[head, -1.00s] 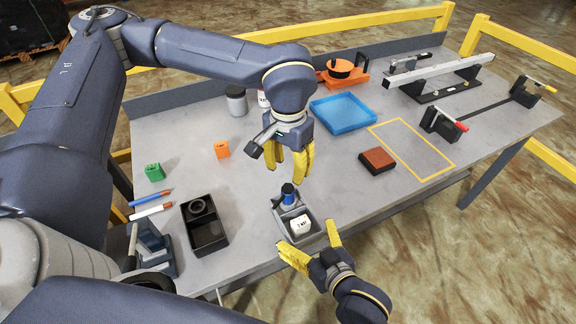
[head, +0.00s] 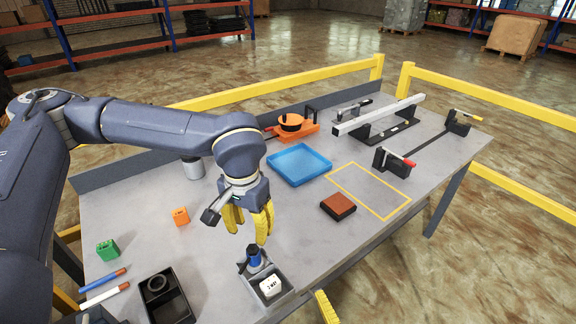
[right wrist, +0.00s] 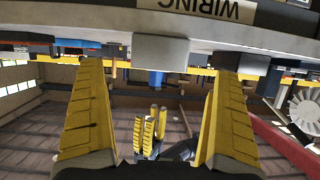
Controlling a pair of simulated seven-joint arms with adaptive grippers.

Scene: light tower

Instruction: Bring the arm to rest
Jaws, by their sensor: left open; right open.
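My left gripper (head: 248,222) is open and empty, pointing down over the table, just behind a grey two-part tray (head: 291,296). Its yellow fingers also show in the right wrist view (right wrist: 150,132). The tray holds a white block with dark lettering (head: 270,286) and a blue-capped item (head: 254,258). My right gripper (right wrist: 157,115) is open, with nothing between its fingers. In the head view only one yellow fingertip of it shows at the bottom edge, in front of the tray.
The table (head: 300,222) carries a blue tray (head: 299,164), a red-brown block (head: 338,206), an orange block (head: 180,216), a green block (head: 107,249), markers (head: 104,284) and a black bin (head: 166,299). A metal bar fixture (head: 380,116) stands at the back right. A yellow rail (head: 280,86) runs behind.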

